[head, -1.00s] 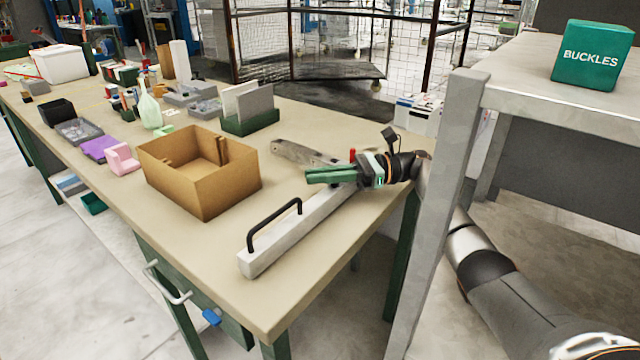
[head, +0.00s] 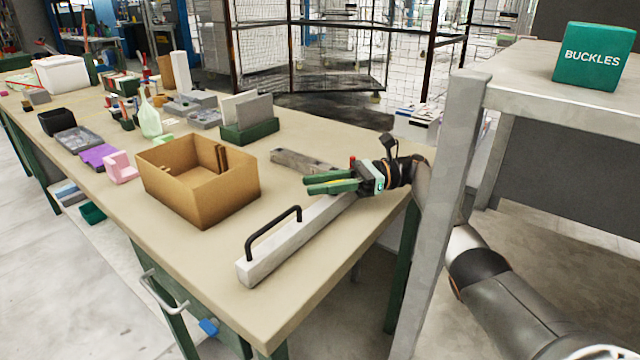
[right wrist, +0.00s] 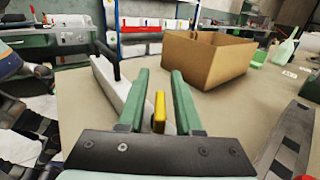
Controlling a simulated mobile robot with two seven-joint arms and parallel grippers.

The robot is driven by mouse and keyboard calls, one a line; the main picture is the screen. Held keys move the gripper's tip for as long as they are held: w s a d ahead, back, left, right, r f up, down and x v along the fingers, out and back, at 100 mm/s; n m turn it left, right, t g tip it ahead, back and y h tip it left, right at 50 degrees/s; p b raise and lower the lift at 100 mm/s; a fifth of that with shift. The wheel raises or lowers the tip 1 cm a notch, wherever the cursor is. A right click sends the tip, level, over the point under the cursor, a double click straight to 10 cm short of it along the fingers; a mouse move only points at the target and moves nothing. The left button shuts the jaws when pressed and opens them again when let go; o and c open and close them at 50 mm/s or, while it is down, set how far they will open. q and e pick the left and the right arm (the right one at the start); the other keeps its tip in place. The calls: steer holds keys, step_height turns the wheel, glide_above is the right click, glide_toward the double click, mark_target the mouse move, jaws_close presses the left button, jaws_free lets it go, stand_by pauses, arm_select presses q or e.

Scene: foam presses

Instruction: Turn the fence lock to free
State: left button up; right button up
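The fence is a long pale bar (head: 285,245) with a black handle (head: 273,230), lying along the table's right side. It also shows in the right wrist view (right wrist: 110,88). My right gripper (head: 307,185) is above the bar's far end, its green fingers apart and empty. In the right wrist view, a small upright yellow lever (right wrist: 159,112), likely the fence lock, shows between the open fingers (right wrist: 158,75), not clasped. In the head view a small red piece (head: 352,159) shows just behind the gripper; I cannot tell whether it is the same part. My left gripper is out of view.
An open cardboard box (head: 205,205) stands left of the fence. A grey bar (head: 290,160) lies behind the gripper. A green holder (head: 250,130) with grey blocks stands farther back. A metal shelf post (head: 440,210) rises close to my right arm. Bare tabletop lies in front of the box.

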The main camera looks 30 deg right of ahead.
steer(key=shift+o, duration=0.4)
steer(key=shift+d, duration=0.15)
steer(key=b+v, duration=0.1)
steer(key=v, duration=0.5)
steer(key=shift+f+b, duration=0.1)
steer(key=shift+b, duration=0.25)
steer(key=shift+s+d+b, duration=0.15)
steer(key=shift+d+b, duration=0.15)
steer(key=shift+d, duration=0.25)
